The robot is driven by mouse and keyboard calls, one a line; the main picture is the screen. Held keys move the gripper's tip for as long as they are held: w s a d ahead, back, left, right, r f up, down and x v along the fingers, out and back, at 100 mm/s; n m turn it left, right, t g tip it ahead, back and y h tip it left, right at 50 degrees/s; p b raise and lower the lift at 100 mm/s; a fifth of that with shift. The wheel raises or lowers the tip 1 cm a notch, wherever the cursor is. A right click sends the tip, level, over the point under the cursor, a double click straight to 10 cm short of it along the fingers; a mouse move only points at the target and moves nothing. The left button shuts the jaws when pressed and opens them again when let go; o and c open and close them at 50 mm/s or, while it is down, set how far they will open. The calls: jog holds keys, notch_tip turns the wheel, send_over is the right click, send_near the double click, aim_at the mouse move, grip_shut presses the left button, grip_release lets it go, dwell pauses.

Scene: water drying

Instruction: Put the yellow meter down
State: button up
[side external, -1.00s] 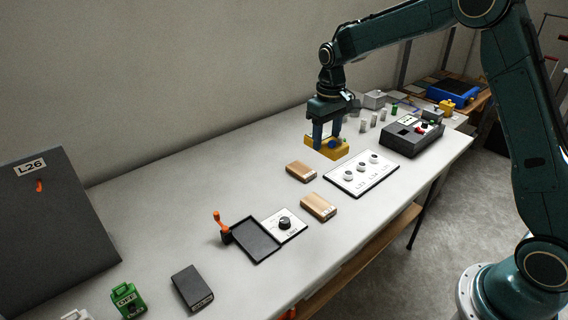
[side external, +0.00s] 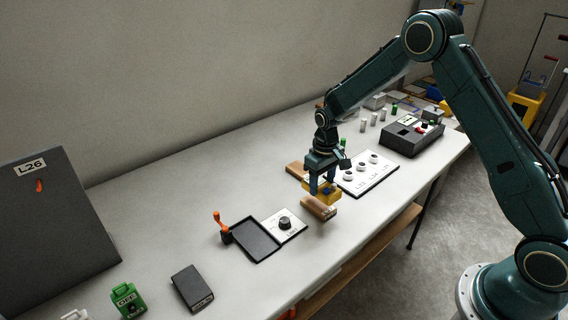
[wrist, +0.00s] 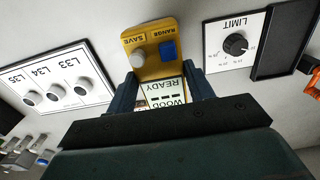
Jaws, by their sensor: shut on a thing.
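The yellow meter (side external: 320,194) is held between the fingers of my gripper (side external: 322,186), which is shut on it. In the side view it appears right at the near wood block (side external: 317,209) and overlaps its far part; I cannot tell whether they touch. In the wrist view the meter (wrist: 140,67) shows a grey SAVE button, a blue RANGE button and a screen reading WOOD and READY. My gripper's fingers (wrist: 162,92) stand on both sides of it. The block is not visible in the wrist view, probably hidden by the meter.
A second wood block (side external: 295,168) lies behind my gripper. The white L33–L35 panel (side external: 379,178) is to the right. The LIMIT dial plate (side external: 297,231) and a black tray (side external: 256,247) with an orange lever (side external: 219,222) are to the left.

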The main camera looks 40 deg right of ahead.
aim_at(321, 193)
jog(key=shift+f, duration=2.2)
jog(key=shift+f, duration=0.1)
jog(key=o, duration=1.1)
jog(key=shift+o, duration=0.2)
notch_tip(321, 193, up, 11)
jog(key=shift+r, duration=0.6)
